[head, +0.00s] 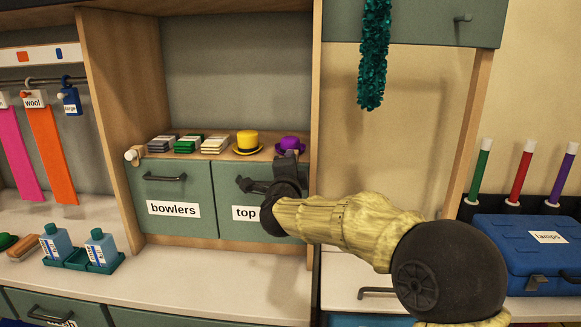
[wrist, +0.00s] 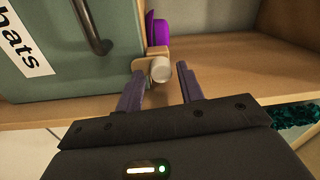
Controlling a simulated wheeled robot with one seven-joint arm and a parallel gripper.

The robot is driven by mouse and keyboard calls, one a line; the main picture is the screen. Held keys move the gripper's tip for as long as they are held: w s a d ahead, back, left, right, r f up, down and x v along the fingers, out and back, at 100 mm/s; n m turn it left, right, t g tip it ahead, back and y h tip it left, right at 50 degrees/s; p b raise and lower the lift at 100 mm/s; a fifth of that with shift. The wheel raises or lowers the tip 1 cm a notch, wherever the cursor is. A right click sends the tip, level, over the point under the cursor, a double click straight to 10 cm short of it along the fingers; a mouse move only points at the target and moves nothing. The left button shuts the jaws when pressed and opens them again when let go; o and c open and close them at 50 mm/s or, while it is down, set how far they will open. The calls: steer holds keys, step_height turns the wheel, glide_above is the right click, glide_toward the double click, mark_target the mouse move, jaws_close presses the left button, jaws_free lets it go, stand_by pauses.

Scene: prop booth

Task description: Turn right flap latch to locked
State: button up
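The right flap (head: 228,187), grey-green and lettered "top", is closed; in the wrist view the flap (wrist: 70,60) shows a dark bar handle and the word "hats". The right flap latch (wrist: 161,70) is a tan piece with a pale round knob at the flap's edge. In the head view my gripper hides it. My gripper (head: 267,171) is open in front of the right flap's upper right corner. In the wrist view its dark fingers (wrist: 160,76) stand either side of the knob, with gaps visible; I cannot tell how deep they reach.
The left flap (head: 172,190), labelled "bowlers", has its own latch (head: 133,155) at its upper left corner. A purple hat (head: 290,143) and a yellow hat (head: 247,142) sit on the shelf above. A wooden upright (head: 315,100) stands close right of my gripper.

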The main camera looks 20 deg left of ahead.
steer(key=shift+o, duration=0.5)
steer(key=b+v, duration=0.1)
steer(key=v, duration=1.6)
steer(key=shift+s+b, duration=0.2)
steer(key=shift+b, duration=0.15)
steer(key=shift+d, duration=0.1)
